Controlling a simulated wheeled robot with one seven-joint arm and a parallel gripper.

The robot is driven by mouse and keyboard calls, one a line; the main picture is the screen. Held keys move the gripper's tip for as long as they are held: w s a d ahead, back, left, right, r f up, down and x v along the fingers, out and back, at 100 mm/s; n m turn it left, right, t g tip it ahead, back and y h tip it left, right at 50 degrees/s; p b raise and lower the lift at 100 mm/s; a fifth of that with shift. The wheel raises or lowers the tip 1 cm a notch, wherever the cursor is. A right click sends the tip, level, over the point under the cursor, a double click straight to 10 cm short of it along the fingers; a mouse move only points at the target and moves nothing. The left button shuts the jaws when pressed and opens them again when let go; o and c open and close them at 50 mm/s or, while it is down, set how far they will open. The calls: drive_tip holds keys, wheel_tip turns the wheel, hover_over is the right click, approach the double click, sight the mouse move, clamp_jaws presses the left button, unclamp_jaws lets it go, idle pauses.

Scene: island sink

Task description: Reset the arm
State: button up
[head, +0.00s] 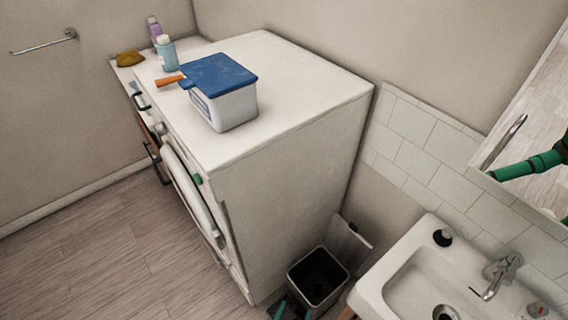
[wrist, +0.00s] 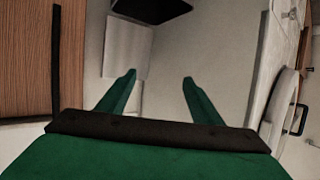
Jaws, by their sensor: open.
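My gripper (wrist: 158,78) shows in the wrist view with its two green fingers spread apart. Nothing is between the fingers. In the head view, the green tips of my gripper (head: 293,311) show at the bottom edge, just below the small bin. The rest of my arm is out of the head view, apart from a green part reflected in the mirror (head: 500,150) at the right.
A bin (head: 318,278) with its lid open stands between the washing machine (head: 290,165) and the white sink (head: 385,285). A blue-lidded tub (head: 228,108) and bottles (head: 167,54) stand on top. A wooden cabinet (wrist: 25,60) lies left in the wrist view. Floor at left is clear.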

drive_tip(key=s+a+r+n+y, duration=0.1)
drive_tip(key=s+r, duration=0.3)
drive_tip(key=r, duration=0.4)
drive_tip(key=s+a+r+n+t+y, duration=0.1)
drive_tip(key=s+r+y, duration=0.1)
drive_tip(key=s+r, duration=0.3)
drive_tip(key=s+a+r+n+t+y, duration=0.1)
drive_tip(key=s+r, duration=0.4)
drive_tip(key=r, duration=0.7)
drive_tip(key=shift+s+a+r+n, duration=0.15)
drive_tip(key=shift+s+a+n, duration=0.1)
drive_tip(key=shift+n, duration=0.35)
drive_tip(key=shift+c, duration=0.7)
drive_tip(key=c, duration=0.5)
drive_tip(key=shift+c, duration=0.5)
